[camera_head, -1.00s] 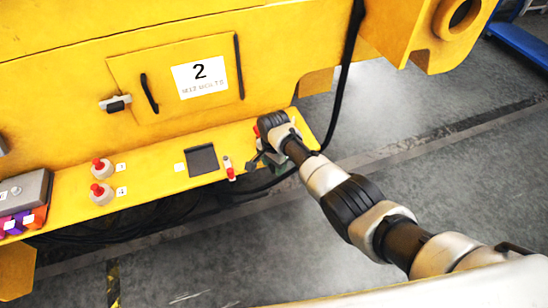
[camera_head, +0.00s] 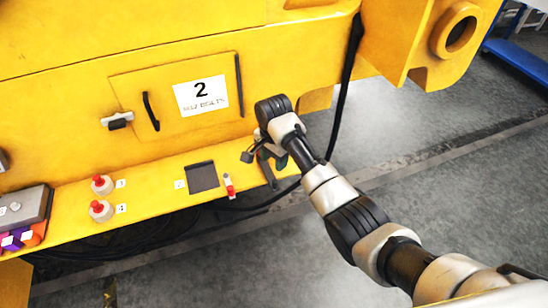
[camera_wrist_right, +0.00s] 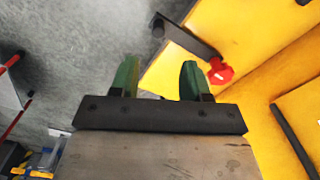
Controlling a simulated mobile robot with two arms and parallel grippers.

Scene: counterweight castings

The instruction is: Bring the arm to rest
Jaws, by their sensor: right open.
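My right arm reaches in from the lower right in the head view. Its gripper (camera_head: 264,160) is above the right end of the yellow machine's ledge, partly hidden by its own wrist. In the right wrist view the two green fingers (camera_wrist_right: 158,80) stand apart with nothing between them. A red knob-like part (camera_wrist_right: 220,71) shows just beyond the right finger, beside the yellow surface; I cannot tell the exact gap. My left gripper is in neither view.
The yellow machine (camera_head: 60,105) has a panel marked 2 (camera_head: 201,95). Its ledge carries red-topped buttons (camera_head: 101,184), a dark square plate (camera_head: 202,177), a small red-and-white item (camera_head: 229,186) and a grey box (camera_head: 22,207). A black cable (camera_head: 346,85) hangs nearby. Grey floor (camera_head: 465,195) is open at right.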

